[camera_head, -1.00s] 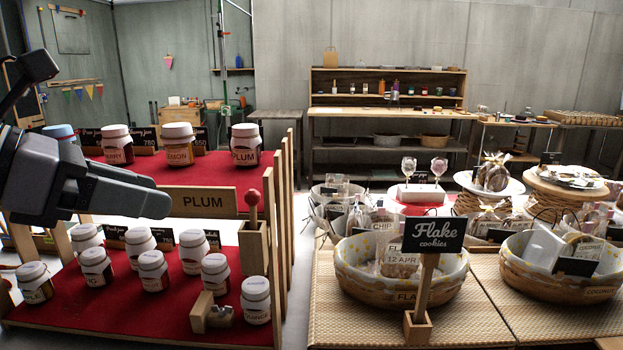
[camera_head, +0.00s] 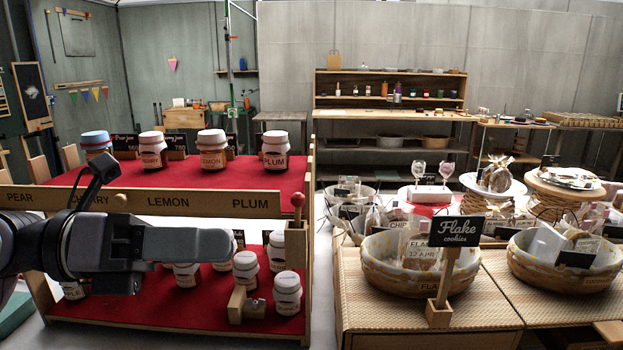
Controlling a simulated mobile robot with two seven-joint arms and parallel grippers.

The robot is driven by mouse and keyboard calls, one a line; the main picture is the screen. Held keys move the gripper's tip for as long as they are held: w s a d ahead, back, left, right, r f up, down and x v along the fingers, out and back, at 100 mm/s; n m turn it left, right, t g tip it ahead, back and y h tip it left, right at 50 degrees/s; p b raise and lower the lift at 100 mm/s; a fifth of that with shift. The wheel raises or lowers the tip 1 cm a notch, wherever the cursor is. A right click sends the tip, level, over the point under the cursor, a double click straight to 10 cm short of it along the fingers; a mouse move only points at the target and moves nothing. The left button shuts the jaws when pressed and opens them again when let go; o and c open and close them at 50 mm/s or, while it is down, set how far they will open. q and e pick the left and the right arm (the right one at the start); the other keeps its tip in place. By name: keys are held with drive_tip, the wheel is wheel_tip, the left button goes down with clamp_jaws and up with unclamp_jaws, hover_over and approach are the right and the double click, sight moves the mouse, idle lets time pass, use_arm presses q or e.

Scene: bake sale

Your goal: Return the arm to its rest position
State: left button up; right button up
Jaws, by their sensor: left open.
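My left gripper (camera_head: 185,243) comes in from the left, in front of the jam stand, and is open and empty. Its fingers overlap in this view and hide part of the lower shelf and several jars there. It appears apart from the stand's front rail (camera_head: 150,201), labelled pear, cherry, lemon and plum. On the red upper shelf (camera_head: 245,178) stand a blue-lidded jar (camera_head: 97,143), a cherry jar (camera_head: 152,150), a lemon jar (camera_head: 213,153) and a plum jar (camera_head: 275,151). My right gripper is not in view.
More white-lidded jars (camera_head: 288,293) stand on the lower shelf. A small wooden block (camera_head: 247,306) sits beside them. A red-knobbed peg (camera_head: 297,200) rises at the stand's right edge. To the right are cookie baskets (camera_head: 420,280) and a Flake cookies sign (camera_head: 457,232).

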use_arm(q)
drive_tip(key=w+a+f+n+t+y+p, duration=0.25)
drive_tip(key=f+n+t, duration=0.3)
drive_tip(key=n, duration=0.55)
drive_tip(key=w+a+f+n+t+y+p, duration=0.15)
drive_tip(key=a+f+n+t+y, duration=0.3)
drive_tip(key=n, duration=0.65)
drive_tip(key=w+a+f+n+t+y+p, duration=0.1)
drive_tip(key=f+n+t+y+p, duration=0.15)
drive_tip(key=f+n+t, duration=0.65)
drive_tip(key=s+f+n+g+y+p, duration=0.1)
drive_tip(key=s+f+n+g, duration=0.4)
drive_tip(key=f, duration=0.5)
drive_tip(key=s+a+f+n+g+y+p, duration=0.1)
drive_tip(key=s+f+n+g+y, duration=0.3)
drive_tip(key=s+f, duration=0.5)
drive_tip(key=s+n+g, duration=0.1)
drive_tip(key=n+g, duration=0.1)
drive_tip(key=shift+s+a+f+g, duration=0.2)
drive_tip(key=shift+s+f+g, duration=0.1)
drive_tip(key=shift+f, duration=0.05)
